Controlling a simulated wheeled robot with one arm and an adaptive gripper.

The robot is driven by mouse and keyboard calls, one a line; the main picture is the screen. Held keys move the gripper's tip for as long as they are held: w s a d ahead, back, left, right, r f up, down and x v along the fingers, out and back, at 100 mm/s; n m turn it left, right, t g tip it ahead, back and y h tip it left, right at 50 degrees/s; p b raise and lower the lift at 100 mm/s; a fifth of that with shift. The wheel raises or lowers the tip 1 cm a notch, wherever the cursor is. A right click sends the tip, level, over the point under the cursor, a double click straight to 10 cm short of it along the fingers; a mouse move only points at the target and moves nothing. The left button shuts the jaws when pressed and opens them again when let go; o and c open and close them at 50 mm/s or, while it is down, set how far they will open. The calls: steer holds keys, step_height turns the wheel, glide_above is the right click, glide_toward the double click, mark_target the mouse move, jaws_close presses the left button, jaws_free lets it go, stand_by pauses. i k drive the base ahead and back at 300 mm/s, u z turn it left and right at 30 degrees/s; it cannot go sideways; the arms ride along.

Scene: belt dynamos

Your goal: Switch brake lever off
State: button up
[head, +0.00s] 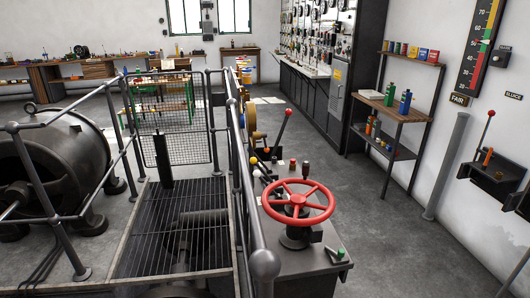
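Two levers with red knobs show in the head view, and I cannot read a brake label on either. One lever (281,130) rises from the console behind the red handwheel, its shaft tilted so the knob is up and to the right. The other lever (486,134) stands on a dark wall bracket (497,178) at the right, also leaning up and to the right. Several smaller knobs and handles sit on the console (287,262) behind the handwheel, partly hidden by the railing. My gripper is not in view.
A red handwheel (298,200) tops the console. Grey railings (236,165) fence a grating (175,235) and a large dark machine (60,165) at left. A shelf (395,108) with bottles and cans stands along the right wall. The floor (375,230) between console and right wall is clear.

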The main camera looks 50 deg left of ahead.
mark_target(289, 112)
steer(key=u, duration=0.9)
steer(key=i, duration=1.1)
steer(key=z, duration=0.6)
steer(key=i, duration=1.85)
steer(key=u, duration=3.3)
